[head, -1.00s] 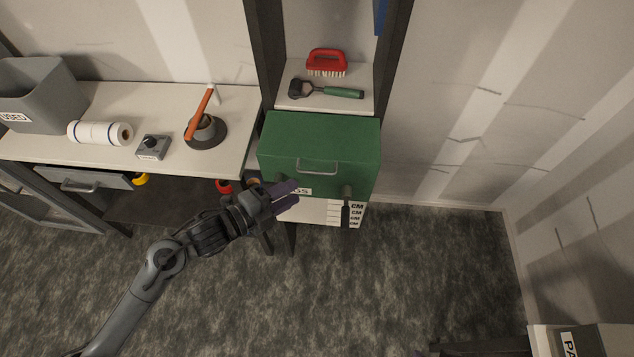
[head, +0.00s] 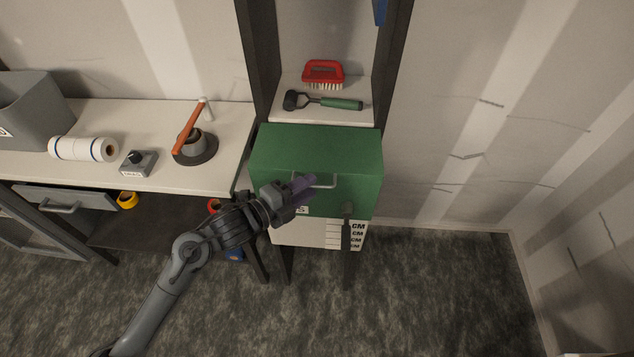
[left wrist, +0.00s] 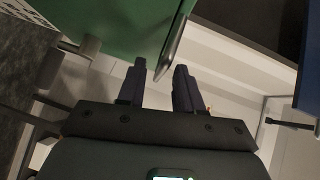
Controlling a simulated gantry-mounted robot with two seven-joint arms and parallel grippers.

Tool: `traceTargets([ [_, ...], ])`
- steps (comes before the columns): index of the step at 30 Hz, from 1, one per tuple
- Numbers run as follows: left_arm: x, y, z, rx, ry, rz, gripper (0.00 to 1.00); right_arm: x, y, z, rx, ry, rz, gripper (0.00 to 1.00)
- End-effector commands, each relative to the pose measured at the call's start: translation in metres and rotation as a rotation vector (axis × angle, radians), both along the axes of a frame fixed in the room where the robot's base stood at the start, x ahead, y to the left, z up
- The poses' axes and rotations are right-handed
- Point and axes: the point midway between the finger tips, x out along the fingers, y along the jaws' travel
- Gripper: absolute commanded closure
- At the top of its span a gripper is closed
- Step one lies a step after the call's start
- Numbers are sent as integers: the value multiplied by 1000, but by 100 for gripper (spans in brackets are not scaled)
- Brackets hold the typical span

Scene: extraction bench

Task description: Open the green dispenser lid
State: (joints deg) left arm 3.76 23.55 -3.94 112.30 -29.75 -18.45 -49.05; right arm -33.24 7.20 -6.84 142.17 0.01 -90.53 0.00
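The green dispenser (head: 345,155) is a box with a closed lid under the shelf, in the middle of the head view. Its metal bar handle (head: 326,185) is on the front face. My left gripper (head: 306,186) is at the left end of this handle and partly covers it. My right gripper is not in view.
A white panel (head: 300,233) with printed labels and a dark lever (head: 346,235) are below the green front. A red brush (head: 323,73) and a green-handled tool (head: 340,104) lie on the shelf above. A white bench (head: 225,165) stands at left. The floor at right is clear.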

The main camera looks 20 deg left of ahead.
Motion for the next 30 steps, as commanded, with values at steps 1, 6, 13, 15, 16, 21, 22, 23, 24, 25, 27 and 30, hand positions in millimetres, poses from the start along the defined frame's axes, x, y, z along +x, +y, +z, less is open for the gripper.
traceTargets([
  [1,7,-4,0,-3,-1,0,65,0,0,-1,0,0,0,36],
  [6,23,-13,-3,-3,-1,1,65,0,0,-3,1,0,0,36],
  [13,31,-19,-5,0,0,-1,65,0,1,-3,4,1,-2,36],
  [15,32,-19,-5,1,-1,-1,65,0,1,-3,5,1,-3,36],
  [16,32,-19,-5,1,-1,-1,65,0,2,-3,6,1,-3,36],
  [21,32,-19,-5,0,0,-1,68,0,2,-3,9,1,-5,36],
  [22,32,-19,-5,0,0,-1,73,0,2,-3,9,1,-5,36],
  [23,32,-19,-5,0,0,-1,77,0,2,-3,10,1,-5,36],
  [24,32,-19,-5,0,1,-1,83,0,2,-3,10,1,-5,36],
  [25,32,-19,-5,0,1,-1,88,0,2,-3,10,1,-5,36],
  [27,31,-19,-6,1,2,-1,99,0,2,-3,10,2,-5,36],
  [30,31,-19,-7,1,4,0,100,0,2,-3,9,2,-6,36],
])
